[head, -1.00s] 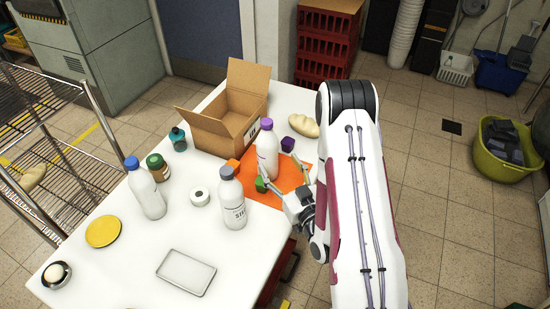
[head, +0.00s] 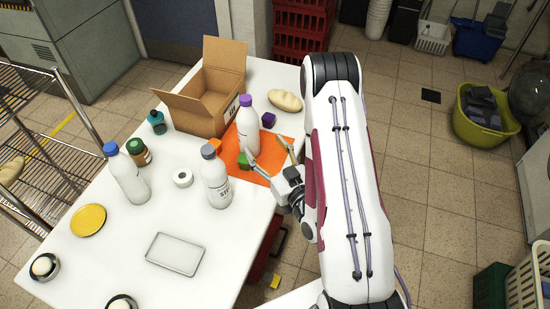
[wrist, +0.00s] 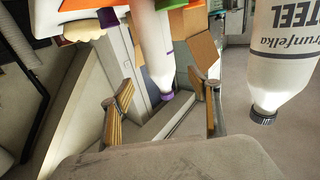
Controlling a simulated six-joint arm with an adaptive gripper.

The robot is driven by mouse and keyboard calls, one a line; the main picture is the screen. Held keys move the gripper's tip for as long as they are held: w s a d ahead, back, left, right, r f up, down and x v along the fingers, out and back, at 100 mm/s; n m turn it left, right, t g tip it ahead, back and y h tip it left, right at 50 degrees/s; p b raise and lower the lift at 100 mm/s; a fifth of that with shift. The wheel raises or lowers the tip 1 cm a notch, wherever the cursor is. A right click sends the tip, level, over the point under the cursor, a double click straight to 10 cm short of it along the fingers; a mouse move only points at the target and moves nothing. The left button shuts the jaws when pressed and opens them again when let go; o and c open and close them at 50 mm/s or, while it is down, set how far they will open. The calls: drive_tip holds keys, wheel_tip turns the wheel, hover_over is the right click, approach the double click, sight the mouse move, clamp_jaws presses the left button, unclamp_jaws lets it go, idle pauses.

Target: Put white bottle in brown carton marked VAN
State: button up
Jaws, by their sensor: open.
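Three white bottles stand on the table. One has a purple cap (head: 249,130) and stands on the orange mat (head: 262,177); one has a grey cap and printed lettering (head: 216,180); one has a blue cap (head: 129,178). The brown carton (head: 196,112) stands open behind the mat, flaps up, with a small dark mark on its side. My gripper (head: 267,150) is open, just in front of and right of the purple-capped bottle. In the wrist view that bottle (wrist: 153,45) appears beyond and between the fingers, and the grey-capped one (wrist: 283,55) is at the right.
A green block (head: 244,161), an orange block (head: 214,146) and a purple block (head: 268,120) lie near the purple-capped bottle. A bread loaf (head: 285,100) is behind.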

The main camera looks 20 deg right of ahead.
sight(249, 124)
drive_tip(key=w+r+g, duration=0.1)
drive_tip(key=w, duration=0.1)
drive_tip(key=w+a+r+n+g, duration=0.1)
drive_tip(key=w+r, duration=0.1)
drive_tip(key=shift+r+n+g, duration=0.2)
drive_tip(key=shift+n+g, duration=0.1)
drive_tip(key=shift+w+r+g, duration=0.15)
drive_tip(key=shift+r+g, duration=0.05)
drive_tip(key=shift+r, duration=0.3)
drive_tip(key=shift+w+r+g, duration=0.15)
drive_tip(key=shift+r+g, duration=0.05)
drive_tip(key=shift+r, duration=0.3)
wheel_tip(249, 124, up, 2)
drive_tip(key=shift+s+r+g+h, duration=0.15)
drive_tip(key=shift+g+h, duration=0.15)
drive_tip(key=shift+g, duration=0.2)
drive_tip(key=s+a+r+m+g, duration=0.1)
drive_tip(key=s+r, duration=0.4)
drive_tip(key=s, duration=0.5)
drive_tip(key=s+a+r+g, duration=0.2)
drive_tip(key=s+r+g, duration=0.2)
drive_tip(key=s, duration=0.7)
drive_tip(key=s+a+r+m+g+h, duration=0.1)
drive_tip(key=s+a+r+g, duration=0.1)
drive_tip(key=s+r, duration=0.4)
drive_tip(key=s+g, duration=0.1)
drive_tip(key=s, duration=0.3)
drive_tip(key=shift+s+a+r+m, duration=0.25)
drive_tip(key=shift+s+a+m, duration=0.05)
drive_tip(key=shift+s, duration=0.1)
